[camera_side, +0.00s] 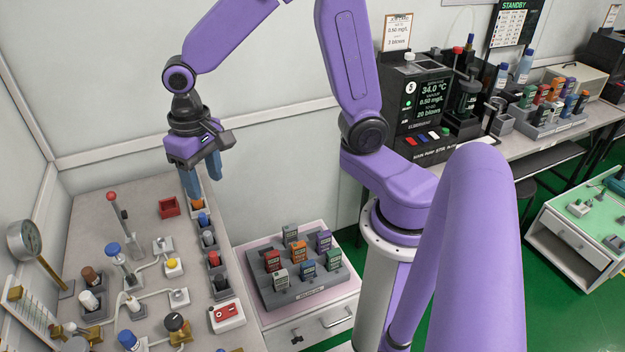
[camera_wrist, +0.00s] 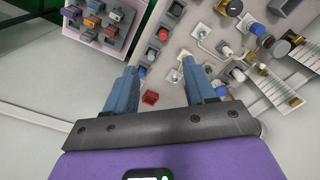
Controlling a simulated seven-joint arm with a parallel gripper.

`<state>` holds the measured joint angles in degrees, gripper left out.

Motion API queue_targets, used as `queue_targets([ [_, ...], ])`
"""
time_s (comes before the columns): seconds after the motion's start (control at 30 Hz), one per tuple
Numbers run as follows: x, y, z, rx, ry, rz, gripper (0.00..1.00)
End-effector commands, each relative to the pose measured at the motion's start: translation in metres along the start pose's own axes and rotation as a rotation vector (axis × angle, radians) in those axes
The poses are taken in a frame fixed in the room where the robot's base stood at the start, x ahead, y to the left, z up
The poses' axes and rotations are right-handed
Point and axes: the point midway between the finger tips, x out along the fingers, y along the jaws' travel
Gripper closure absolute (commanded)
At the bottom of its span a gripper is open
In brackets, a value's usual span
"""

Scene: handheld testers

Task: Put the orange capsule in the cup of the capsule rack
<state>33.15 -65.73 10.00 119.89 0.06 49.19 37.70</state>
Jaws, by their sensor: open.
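My gripper (camera_side: 205,190) is open and empty, pointing down over the far end of the left bench. In the wrist view its two blue fingers (camera_wrist: 159,66) are spread apart. A small orange thing (camera_side: 197,204), which looks like the orange capsule, shows just below one fingertip. I cannot tell how far below it is, or whether it sits in a cup. I do not make it out in the wrist view. The grey capsule rack (camera_side: 212,247) runs along the bench's right edge, holding blue, grey and red pieces. It also shows in the wrist view (camera_wrist: 154,43).
A red open box (camera_side: 169,207) stands left of the rack. Valves, tubing and a tall red-topped rod (camera_side: 117,215) crowd the bench further left. A grey tray of several coloured testers (camera_side: 298,268) stands on a pink-topped cabinet to the right.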

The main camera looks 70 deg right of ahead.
Motion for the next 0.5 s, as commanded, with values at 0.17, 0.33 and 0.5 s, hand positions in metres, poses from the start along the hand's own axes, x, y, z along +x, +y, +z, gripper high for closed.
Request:
queue_targets([
  [0.17,-0.015,0.004,0.068,-0.367,0.006,-0.008,0.45],
  [0.33,-0.022,0.019,0.129,-0.715,0.007,-0.012,0.45],
  [0.5,-0.024,0.04,0.174,-1.003,0.009,-0.016,0.45],
])
